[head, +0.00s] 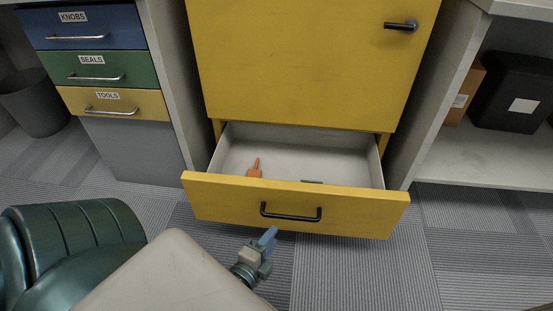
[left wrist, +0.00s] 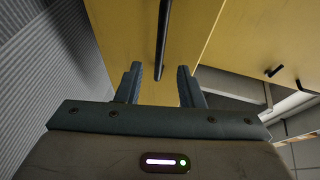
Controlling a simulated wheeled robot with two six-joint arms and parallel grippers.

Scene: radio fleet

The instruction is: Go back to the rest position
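My left gripper (head: 262,250) is in front of the open yellow drawer (head: 230,203), just below its black handle (head: 290,215) in the head view. In the left wrist view the two fingers of this gripper (left wrist: 160,84) stand apart, with nothing held. The dark handle bar (left wrist: 164,35) shows ahead of them, its lower end seen between the fingertips. In the head view the gripper appears clear of the handle. My right gripper is in neither view.
The drawer holds an orange tool-like thing (head: 255,170) and a mostly hidden green thing (head: 312,182). The yellow cabinet door (head: 310,60) above is shut. Labelled drawers (head: 95,68) and a bin (head: 35,103) stand left. A shelf with boxes (head: 512,92) is at right.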

